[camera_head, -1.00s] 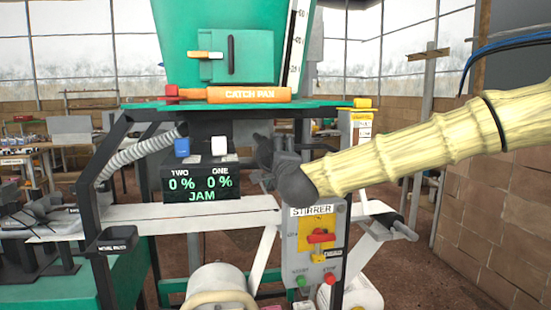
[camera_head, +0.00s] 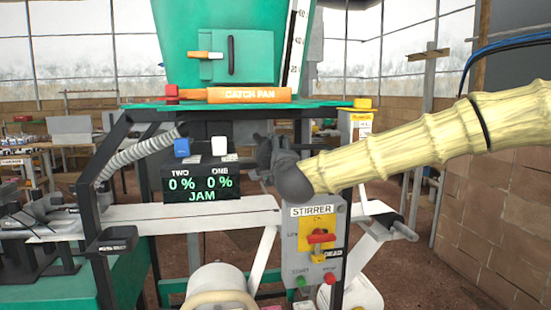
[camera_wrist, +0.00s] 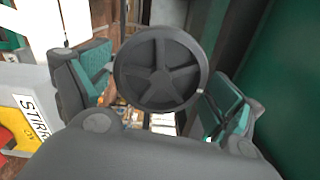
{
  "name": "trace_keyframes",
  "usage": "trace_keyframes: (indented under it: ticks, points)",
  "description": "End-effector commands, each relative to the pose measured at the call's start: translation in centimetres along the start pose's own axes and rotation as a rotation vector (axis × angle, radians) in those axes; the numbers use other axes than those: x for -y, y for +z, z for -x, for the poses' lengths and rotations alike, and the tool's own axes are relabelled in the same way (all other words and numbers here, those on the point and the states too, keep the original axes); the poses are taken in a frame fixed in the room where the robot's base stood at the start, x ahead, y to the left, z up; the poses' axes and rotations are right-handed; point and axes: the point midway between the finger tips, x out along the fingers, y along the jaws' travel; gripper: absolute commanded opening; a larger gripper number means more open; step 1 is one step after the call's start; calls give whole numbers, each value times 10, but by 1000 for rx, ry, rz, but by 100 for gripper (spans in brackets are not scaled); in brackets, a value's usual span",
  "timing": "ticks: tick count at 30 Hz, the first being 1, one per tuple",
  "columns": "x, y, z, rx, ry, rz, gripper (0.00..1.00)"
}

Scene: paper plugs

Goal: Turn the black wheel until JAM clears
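The black wheel (camera_wrist: 160,68), round with several spokes, faces the wrist camera. It sits between the two spread fingers of my gripper (camera_wrist: 158,88), which is open around it. The fingers are close to its left and right rim; I cannot tell if they touch it. In the head view my gripper (camera_head: 262,152) is right of the dark display (camera_head: 202,186), and I cannot make out the wheel there. The display reads 0 % under both TWO and ONE, with JAM in green below.
A grey STIRRER box (camera_head: 316,250) with a red switch and green and red buttons is just below my wrist. The green hopper with an orange CATCH PAN bar (camera_head: 248,95) is above. A white beam (camera_head: 190,215) runs below the display.

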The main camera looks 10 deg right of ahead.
Motion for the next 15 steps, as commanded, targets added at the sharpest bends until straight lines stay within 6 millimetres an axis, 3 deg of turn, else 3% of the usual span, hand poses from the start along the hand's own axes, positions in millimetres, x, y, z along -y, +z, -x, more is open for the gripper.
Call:
trace_keyframes:
  ticks: [1,3,15]
  points:
    - [0,0,0,0,0,0,74]
    - [0,0,0,0,0,0,62]
    - [1,0,0,0,1,19,61]
